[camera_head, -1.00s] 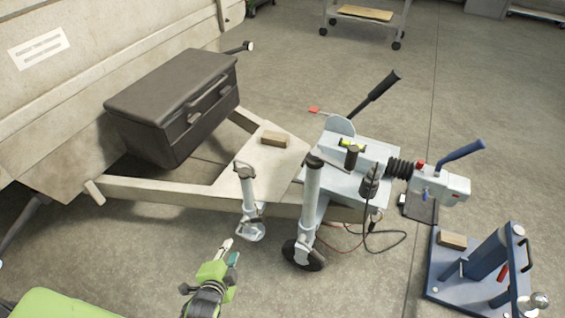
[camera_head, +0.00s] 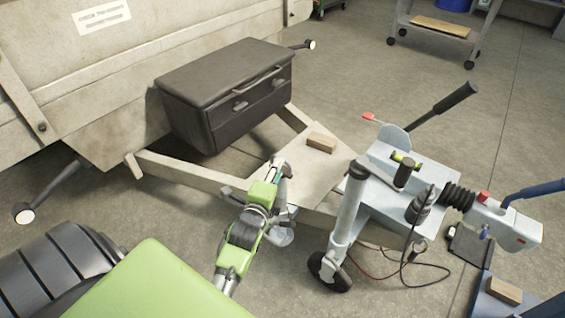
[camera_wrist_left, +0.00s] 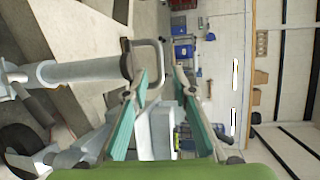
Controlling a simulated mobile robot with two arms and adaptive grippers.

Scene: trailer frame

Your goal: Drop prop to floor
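The prop, a short pale grey metal leg with a flat round foot (camera_head: 282,238), stands beside the trailer drawbar in the head view. My left gripper (camera_head: 276,170) is in front of its upper part and hides much of it. My right gripper is not in view.
The jockey wheel tube (camera_head: 349,205) stands just right of the prop, with cables on the floor (camera_head: 390,283). The drawbar (camera_head: 190,172) and a black toolbox (camera_head: 225,90) are behind. A wood block (camera_head: 321,142) lies on the drawbar plate. A blue stand is at the lower right.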

